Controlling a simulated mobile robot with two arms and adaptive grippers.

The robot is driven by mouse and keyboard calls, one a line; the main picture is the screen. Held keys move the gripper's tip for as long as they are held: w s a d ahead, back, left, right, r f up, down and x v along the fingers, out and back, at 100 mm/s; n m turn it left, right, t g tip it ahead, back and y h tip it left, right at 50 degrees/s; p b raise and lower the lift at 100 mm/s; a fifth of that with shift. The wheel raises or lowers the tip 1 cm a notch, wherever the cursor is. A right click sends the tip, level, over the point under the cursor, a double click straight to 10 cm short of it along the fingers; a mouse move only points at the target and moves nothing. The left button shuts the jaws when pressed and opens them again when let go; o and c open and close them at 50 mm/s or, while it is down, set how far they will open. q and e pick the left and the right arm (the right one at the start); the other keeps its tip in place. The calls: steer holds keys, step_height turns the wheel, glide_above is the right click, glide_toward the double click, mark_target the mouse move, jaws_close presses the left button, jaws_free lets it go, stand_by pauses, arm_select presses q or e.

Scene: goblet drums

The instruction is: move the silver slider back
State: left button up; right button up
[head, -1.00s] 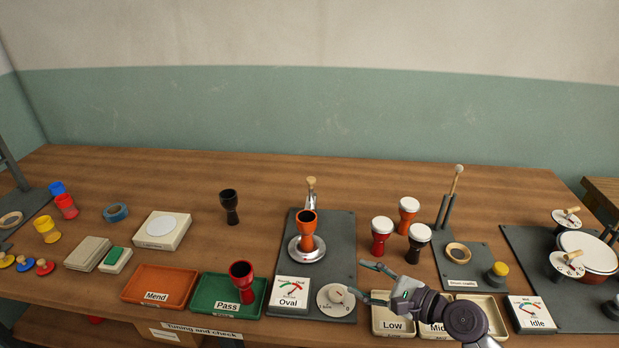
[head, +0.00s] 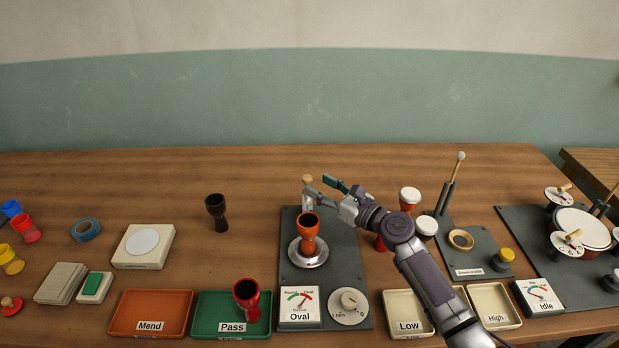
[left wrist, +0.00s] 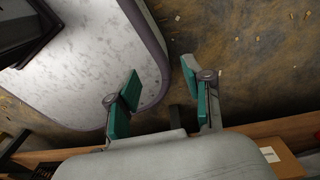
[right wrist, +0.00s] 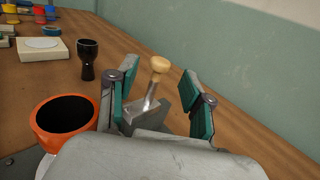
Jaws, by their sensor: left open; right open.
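The silver slider (right wrist: 148,103) has a pale wooden knob and stands at the back of the dark gauge plate (head: 346,255). In the right wrist view it is between my open fingers, and I see no clear contact. In the head view its knob (head: 308,179) shows just beside my right gripper (head: 325,187), which is open and partly covers the slider. An orange goblet drum shell (head: 309,232) stands on the round metal seat (head: 308,256) in front of it. My left gripper (left wrist: 165,100) is open and empty, over the floor, away from the plate.
A black shell (head: 216,210) stands left of the plate. Red and white-topped drums (head: 410,196) stand right of it, partly behind my right arm. A gauge card (head: 299,305) reads "Oval", with a dial (head: 348,305) beside it. The table behind the slider is clear.

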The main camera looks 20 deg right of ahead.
mark_target(311, 180)
steer(key=x, duration=0.2)
steer(key=shift+w, duration=0.3)
steer(key=shift+w+a, duration=0.25)
steer(key=shift+w, duration=0.1)
steer(key=shift+w+a, duration=0.15)
steer(key=shift+w, duration=0.2)
steer(key=shift+c, duration=0.4)
jaws_close()
steer(key=w+b, duration=0.1)
steer(key=w, duration=0.1)
steer(key=w+d+b, duration=0.1)
steer(key=w, duration=0.1)
steer(key=shift+w+d+f+b, duration=0.15)
steer(key=shift+w+b, duration=0.1)
steer(key=shift+b, duration=0.15)
arm_select(q)
steer(key=w+f, duration=0.2)
steer(key=shift+w+a+f+t, duration=0.2)
steer(key=shift+w+a+t, duration=0.1)
steer(key=shift+w+a, duration=0.05)
arm_select(e)
steer(key=shift+r, duration=0.3)
